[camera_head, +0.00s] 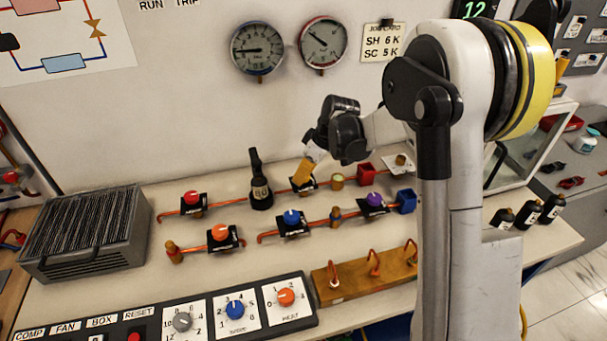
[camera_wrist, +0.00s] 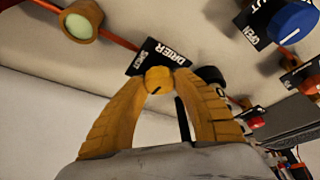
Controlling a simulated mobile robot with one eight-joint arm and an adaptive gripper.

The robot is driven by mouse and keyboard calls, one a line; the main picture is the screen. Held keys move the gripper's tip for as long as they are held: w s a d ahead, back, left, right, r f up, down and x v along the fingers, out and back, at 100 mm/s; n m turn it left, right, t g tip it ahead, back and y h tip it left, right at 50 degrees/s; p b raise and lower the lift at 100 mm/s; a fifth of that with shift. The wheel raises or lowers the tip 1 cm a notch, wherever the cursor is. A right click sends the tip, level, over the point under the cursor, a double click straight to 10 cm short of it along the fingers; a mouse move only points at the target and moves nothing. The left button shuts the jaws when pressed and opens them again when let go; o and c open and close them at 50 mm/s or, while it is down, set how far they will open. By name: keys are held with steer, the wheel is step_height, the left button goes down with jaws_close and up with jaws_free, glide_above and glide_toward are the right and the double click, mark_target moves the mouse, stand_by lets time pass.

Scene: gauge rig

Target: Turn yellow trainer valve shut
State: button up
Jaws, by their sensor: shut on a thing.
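The yellow trainer valve knob (camera_wrist: 158,79) sits on a black plate (camera_wrist: 160,58) lettered DRIER and SHUT in the wrist view. A short dark mark shows on the knob, away from the word SHUT. My gripper (camera_wrist: 161,84) has its two orange-brown fingers closed around the knob, one on each side. In the head view my gripper (camera_head: 303,172) reaches down to the rear copper pipe (camera_head: 277,191), just right of a black bottle. The fingers hide the yellow knob there, and only part of its black plate (camera_head: 311,184) shows.
Red (camera_head: 192,198), orange (camera_head: 220,232), blue (camera_head: 291,217) and purple (camera_head: 374,199) knobs sit on nearby pipes. A sight glass (camera_head: 337,181) and red block (camera_head: 366,173) lie to the right.

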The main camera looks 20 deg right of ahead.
steer(key=shift+m, duration=0.3)
steer(key=m+t+h, duration=0.1)
steer(key=m, duration=0.2)
steer(key=shift+m, duration=0.3)
steer(key=m+h, duration=0.2)
steer(key=m, duration=0.2)
steer(key=shift+m+p, duration=0.3)
steer(key=shift+p, duration=0.05)
steer(key=m+h, duration=0.1)
steer(key=m, duration=0.3)
steer(key=shift+m+h, duration=0.3)
steer(key=shift+h, duration=0.1)
steer(key=shift+m+g+h, duration=0.5)
steer(key=shift+m+h, duration=0.3)
steer(key=shift+m, duration=1.4)
steer(key=o, duration=1.2)
